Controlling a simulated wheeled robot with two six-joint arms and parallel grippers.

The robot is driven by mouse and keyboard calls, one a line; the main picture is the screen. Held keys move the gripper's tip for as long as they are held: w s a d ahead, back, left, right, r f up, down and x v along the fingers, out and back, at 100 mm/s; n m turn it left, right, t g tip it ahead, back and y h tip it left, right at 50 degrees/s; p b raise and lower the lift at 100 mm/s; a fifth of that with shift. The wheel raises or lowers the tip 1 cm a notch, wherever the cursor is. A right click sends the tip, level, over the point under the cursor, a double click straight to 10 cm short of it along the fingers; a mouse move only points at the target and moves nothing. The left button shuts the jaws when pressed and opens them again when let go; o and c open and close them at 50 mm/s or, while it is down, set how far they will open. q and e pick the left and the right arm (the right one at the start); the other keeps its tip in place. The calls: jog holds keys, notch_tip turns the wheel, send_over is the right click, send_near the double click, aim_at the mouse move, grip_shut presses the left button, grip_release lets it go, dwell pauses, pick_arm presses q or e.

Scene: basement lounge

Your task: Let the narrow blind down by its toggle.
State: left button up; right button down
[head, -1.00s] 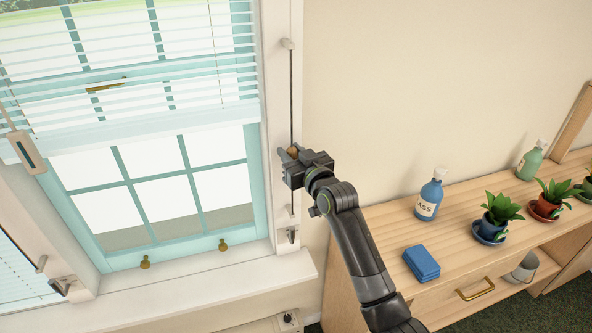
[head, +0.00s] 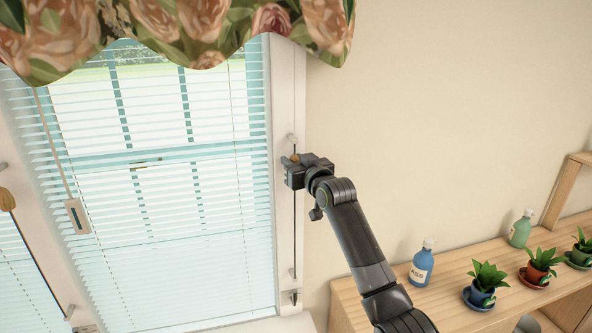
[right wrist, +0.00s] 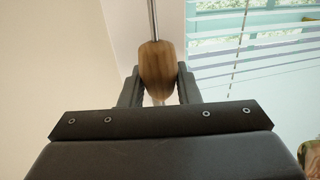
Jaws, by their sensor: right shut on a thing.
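The slatted white blind (head: 215,215) hangs over the middle window, its slats reaching down to near the sill. My right gripper (head: 290,164) is shut on the toggle. In the right wrist view, the brown toggle (right wrist: 156,65) sits upright between the fingers of the right gripper (right wrist: 158,92), with the cord rising from its top. My left gripper is not in view.
A floral valance (head: 190,30) hangs above the window. Another wooden toggle (head: 7,199) is at the far left. A wooden shelf (head: 400,303) at right holds a blue bottle (head: 422,267), a green bottle (head: 520,230) and potted plants.

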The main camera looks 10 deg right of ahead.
jog(key=shift+r, duration=0.25)
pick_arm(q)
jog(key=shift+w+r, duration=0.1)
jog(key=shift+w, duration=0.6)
pick_arm(e)
jog(key=shift+r, duration=0.1)
jog(key=c, duration=1.3)
grip_release()
jog(key=shift+o, duration=1)
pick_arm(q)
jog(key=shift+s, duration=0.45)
